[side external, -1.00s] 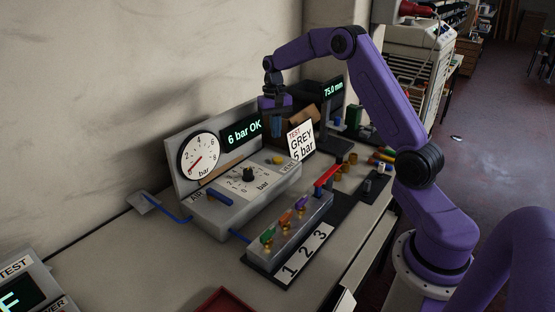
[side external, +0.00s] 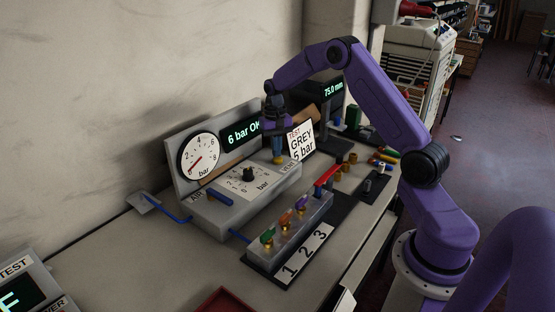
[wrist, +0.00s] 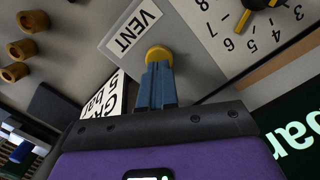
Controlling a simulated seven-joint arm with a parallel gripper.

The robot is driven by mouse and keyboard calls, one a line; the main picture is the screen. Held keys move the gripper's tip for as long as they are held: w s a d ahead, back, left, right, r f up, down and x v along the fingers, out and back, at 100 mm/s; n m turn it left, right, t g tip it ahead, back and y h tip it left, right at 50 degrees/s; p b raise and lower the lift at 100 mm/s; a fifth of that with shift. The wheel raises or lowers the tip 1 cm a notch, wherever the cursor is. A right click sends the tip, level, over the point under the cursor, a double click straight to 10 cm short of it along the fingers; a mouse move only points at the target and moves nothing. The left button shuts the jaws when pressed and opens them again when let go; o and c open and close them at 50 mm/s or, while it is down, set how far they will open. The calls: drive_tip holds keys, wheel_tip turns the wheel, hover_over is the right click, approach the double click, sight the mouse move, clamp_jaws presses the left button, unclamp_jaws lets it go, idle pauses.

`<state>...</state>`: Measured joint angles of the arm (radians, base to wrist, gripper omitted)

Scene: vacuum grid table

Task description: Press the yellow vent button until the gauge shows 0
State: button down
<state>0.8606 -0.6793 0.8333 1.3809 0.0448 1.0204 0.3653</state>
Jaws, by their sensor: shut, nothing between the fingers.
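The yellow vent button (side external: 279,161) is on top of the grey air unit, beside the VENT label (side external: 289,168). In the wrist view the round button (wrist: 158,53) shows just past my fingertips. My gripper (side external: 277,152) is shut and empty, pointing down over the button; its blue fingers (wrist: 157,80) cover part of it. I cannot tell whether the tips touch it. The round white gauge (side external: 207,148) stands at the left of the unit. Its red needle points down-left, below the 2 mark, at the low end; the exact reading is too small to tell.
A green display (side external: 243,132) reads "6 bar OK". A black knob (side external: 249,174) sits on the dial left of the button. A card (side external: 301,140) reading "TEST GREY 5 bar" stands close on the right. A valve block (side external: 289,222) with coloured levers is in front.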

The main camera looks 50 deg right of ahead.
drive_tip(key=shift+f, duration=0.65)
drive_tip(key=shift+w+d+r, duration=0.3)
drive_tip(key=shift+w+d, duration=0.1)
drive_tip(key=shift+w, duration=0.25)
drive_tip(key=shift+w+d+r, duration=0.25)
drive_tip(key=shift+w+d, duration=0.15)
drive_tip(key=shift+w, duration=0.25)
wheel_tip(320, 180, up, 17)
drive_tip(key=w, duration=0.1)
drive_tip(key=shift+w+d+r, duration=0.2)
drive_tip(key=shift+w+d, duration=0.05)
drive_tip(key=shift+d, duration=0.2)
drive_tip(key=shift+d, duration=0.1)
idle(1.3)
